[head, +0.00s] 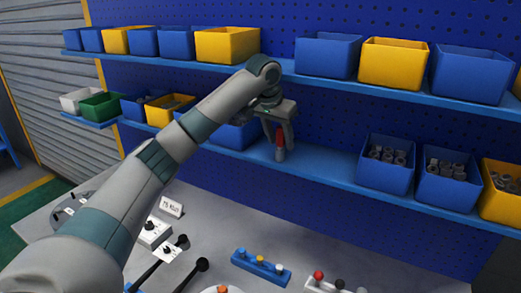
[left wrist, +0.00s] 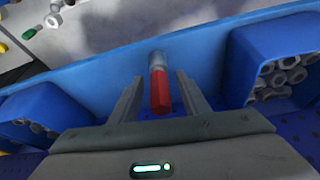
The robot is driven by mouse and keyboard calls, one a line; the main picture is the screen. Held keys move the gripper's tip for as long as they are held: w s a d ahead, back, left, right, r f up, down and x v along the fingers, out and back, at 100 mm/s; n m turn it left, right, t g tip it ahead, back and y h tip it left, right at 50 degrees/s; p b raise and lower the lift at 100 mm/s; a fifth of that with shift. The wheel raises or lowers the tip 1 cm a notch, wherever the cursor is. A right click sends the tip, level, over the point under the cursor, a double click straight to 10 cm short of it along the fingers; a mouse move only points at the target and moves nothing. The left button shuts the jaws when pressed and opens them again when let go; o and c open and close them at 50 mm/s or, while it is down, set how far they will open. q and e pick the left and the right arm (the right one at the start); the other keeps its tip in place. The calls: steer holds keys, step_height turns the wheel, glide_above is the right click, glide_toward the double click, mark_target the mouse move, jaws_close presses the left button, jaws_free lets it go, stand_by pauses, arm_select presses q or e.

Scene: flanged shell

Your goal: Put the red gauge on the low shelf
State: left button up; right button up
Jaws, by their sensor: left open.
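The red gauge (head: 280,141) has a red body and a grey end. It stands upright on the low blue shelf (head: 325,183), in a gap between blue bins. My left gripper (head: 278,145) is at the gauge, above the shelf. In the left wrist view the gauge (left wrist: 159,85) is between the two fingers of my left gripper (left wrist: 158,92). The fingers are open, with a visible gap on each side of it. My right gripper is not in view.
A blue bin (head: 232,134) is left of the gauge, and a blue bin of grey parts (head: 386,164) stands to its right. The upper shelf (head: 300,76) with bins runs above. The grey bench (head: 330,240) below holds several tools and knobs.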

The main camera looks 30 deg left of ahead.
arm_select(q)
steer(key=shift+s+r+b, duration=0.1)
steer(key=shift+r+b, duration=0.1)
steer(key=shift+b, duration=0.15)
steer(key=shift+s+r+b, duration=0.55)
steer(key=shift+r+b, duration=0.15)
steer(key=shift+b, duration=0.2)
steer(key=s+a+b, duration=0.1)
steer(key=s+b, duration=0.3)
steer(key=s, duration=0.7)
steer(key=shift+s+r, duration=0.15)
steer(key=shift+s, duration=0.15)
